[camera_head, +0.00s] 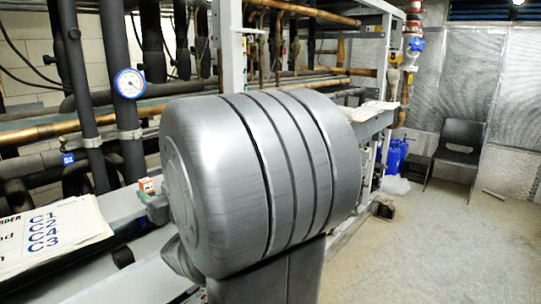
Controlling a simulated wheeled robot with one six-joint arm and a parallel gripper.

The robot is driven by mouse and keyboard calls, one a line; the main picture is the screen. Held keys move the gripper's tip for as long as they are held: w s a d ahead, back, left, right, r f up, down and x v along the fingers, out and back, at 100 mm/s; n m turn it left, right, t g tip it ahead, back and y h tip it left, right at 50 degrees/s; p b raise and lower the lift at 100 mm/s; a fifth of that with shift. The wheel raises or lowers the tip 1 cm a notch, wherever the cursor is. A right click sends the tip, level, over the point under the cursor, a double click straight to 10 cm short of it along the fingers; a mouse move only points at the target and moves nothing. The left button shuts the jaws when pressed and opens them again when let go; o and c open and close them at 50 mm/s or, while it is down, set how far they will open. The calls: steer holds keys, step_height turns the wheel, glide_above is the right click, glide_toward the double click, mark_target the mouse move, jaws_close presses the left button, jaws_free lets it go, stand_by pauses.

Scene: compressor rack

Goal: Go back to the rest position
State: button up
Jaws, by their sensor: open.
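My gripper is not visible in the head view. The task names no object. A large grey drum-shaped body (255,180) with several grooves around it fills the middle of the view, close to the camera. I cannot tell whether it is part of the rack or of me. It hides part of the rack behind it.
Dark insulated pipes, copper pipes and a round gauge (129,83) stand behind at left. A lettered sheet (52,236) lies at lower left. A dark chair (457,150) and blue containers (394,158) are at back right. The concrete floor (440,250) at right is mostly clear.

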mark_target(148, 186)
steer(key=shift+p+x, duration=0.6)
steer(key=shift+x, duration=2.15)
steer(key=shift+s, duration=0.1)
